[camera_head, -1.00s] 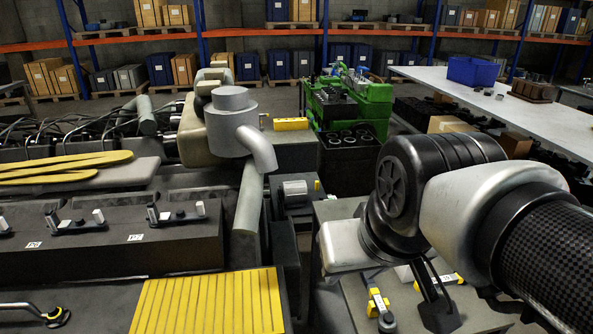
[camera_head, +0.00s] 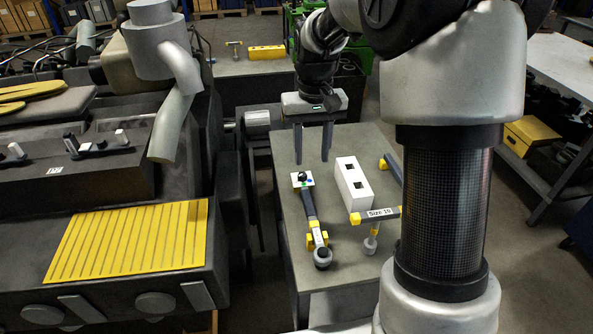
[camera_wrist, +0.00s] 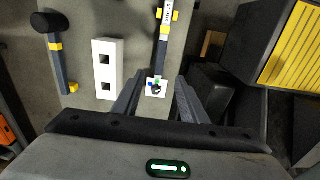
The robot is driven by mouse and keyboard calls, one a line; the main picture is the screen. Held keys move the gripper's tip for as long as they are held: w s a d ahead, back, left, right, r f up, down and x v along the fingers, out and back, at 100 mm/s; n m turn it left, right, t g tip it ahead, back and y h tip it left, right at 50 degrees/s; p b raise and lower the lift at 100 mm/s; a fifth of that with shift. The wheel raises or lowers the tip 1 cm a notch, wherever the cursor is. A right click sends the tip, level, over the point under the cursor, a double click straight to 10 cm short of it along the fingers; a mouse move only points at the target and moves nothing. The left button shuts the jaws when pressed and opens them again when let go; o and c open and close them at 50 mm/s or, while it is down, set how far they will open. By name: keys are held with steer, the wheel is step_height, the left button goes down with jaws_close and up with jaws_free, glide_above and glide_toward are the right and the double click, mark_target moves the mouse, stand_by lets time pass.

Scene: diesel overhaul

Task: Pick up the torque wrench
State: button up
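The likely torque wrench (camera_head: 311,207) lies on the grey bench top, a dark bar with yellow collars and a round end towards the camera. Its far end has a small white square plate (camera_head: 302,179) with a black knob and coloured dots. My gripper (camera_head: 312,161) is open and empty, pointing down near that far end. In the wrist view, the wrench (camera_wrist: 162,50) runs upward with a label on its shaft, and its white plate appears between the fingers of my gripper (camera_wrist: 158,84). I see no contact; the exact height gap is unclear.
A white block with two square holes (camera_head: 352,184) stands close right of the wrench. A tool labelled "Size 19" (camera_head: 382,214) lies further right. A black-headed mallet (camera_wrist: 55,50) shows in the wrist view. The engine with a yellow ribbed mat (camera_head: 130,235) is left.

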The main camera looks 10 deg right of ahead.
mark_target(308, 201)
steer(key=f, duration=1.2)
steer(key=w+f, duration=0.1)
steer(key=f, duration=0.6)
steer(key=shift+a, duration=0.1)
jaws_close()
